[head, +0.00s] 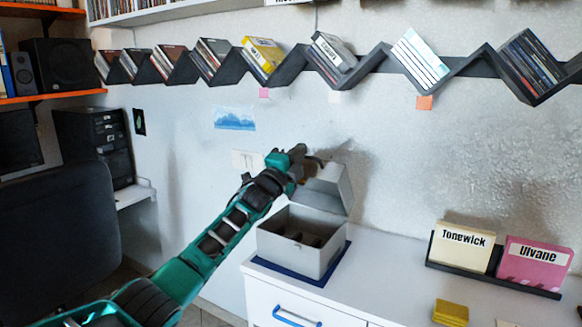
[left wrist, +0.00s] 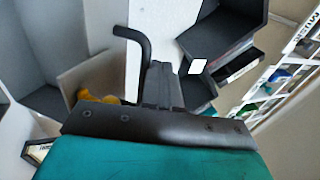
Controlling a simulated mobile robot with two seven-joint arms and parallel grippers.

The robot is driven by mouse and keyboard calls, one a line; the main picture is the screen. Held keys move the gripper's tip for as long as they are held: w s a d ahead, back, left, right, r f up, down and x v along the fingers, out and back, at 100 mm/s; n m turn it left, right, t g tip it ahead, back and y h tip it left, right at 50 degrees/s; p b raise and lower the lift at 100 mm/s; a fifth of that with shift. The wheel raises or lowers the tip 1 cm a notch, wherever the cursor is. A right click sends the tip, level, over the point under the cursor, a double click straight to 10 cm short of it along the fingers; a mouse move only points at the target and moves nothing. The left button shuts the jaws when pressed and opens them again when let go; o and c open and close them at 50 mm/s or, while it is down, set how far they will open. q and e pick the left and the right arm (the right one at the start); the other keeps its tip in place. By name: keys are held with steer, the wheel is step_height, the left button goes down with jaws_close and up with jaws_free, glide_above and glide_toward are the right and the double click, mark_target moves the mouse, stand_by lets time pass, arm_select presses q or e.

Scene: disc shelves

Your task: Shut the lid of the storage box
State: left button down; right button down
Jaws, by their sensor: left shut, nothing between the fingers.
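The grey storage box (head: 289,247) stands on a dark blue mat (head: 340,262) on the white cabinet. Its lid (head: 330,187) is open, tilted up at the back near the wall, and the inside of the box shows. My left gripper (head: 318,163) is at the upper left of the lid, close to the wall. I cannot tell whether it touches the lid. In the left wrist view the dark fingers (left wrist: 160,85) are together with nothing between them. My right gripper is in neither view.
Two disc cases, a cream one (head: 462,248) and a pink one (head: 532,264), stand in a black rack at the right. A yellow case (head: 451,312) lies in front. A zigzag disc shelf (head: 290,70) runs along the wall above. A dark chair (head: 55,240) is at the left.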

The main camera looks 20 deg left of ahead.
arm_select(q)
steer(key=shift+x, duration=0.95)
steer(key=shift+d, duration=0.1)
steer(key=shift+s, duration=0.2)
